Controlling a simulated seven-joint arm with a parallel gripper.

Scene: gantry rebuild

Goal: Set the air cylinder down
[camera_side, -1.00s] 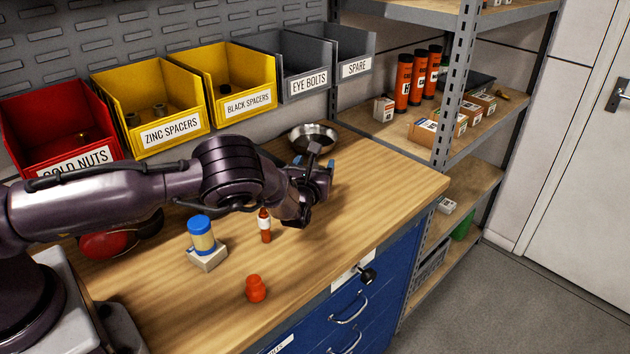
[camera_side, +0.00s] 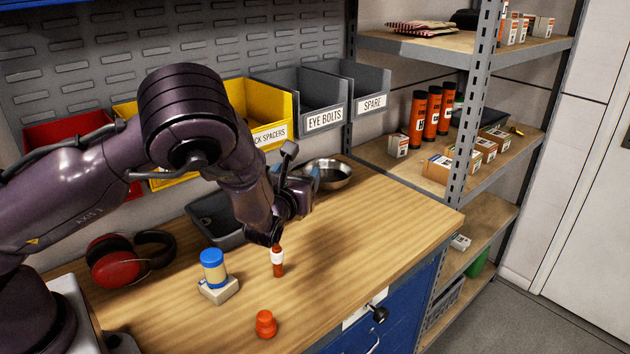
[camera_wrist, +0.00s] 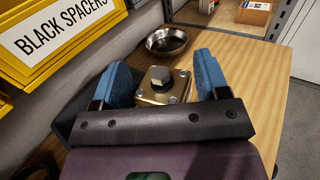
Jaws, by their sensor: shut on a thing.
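In the side view my gripper (camera_side: 303,178) hangs over the rear part of the wooden bench (camera_side: 375,240), just left of the metal bowl. There the cylinder cannot be made out clearly behind my wrist. I cannot tell how far above the bench it is.
A metal bowl (camera_side: 329,174) stands behind my gripper. A dark grey tray (camera_side: 212,213) and red ear defenders (camera_side: 115,262) lie left. The bench's right side is clear.

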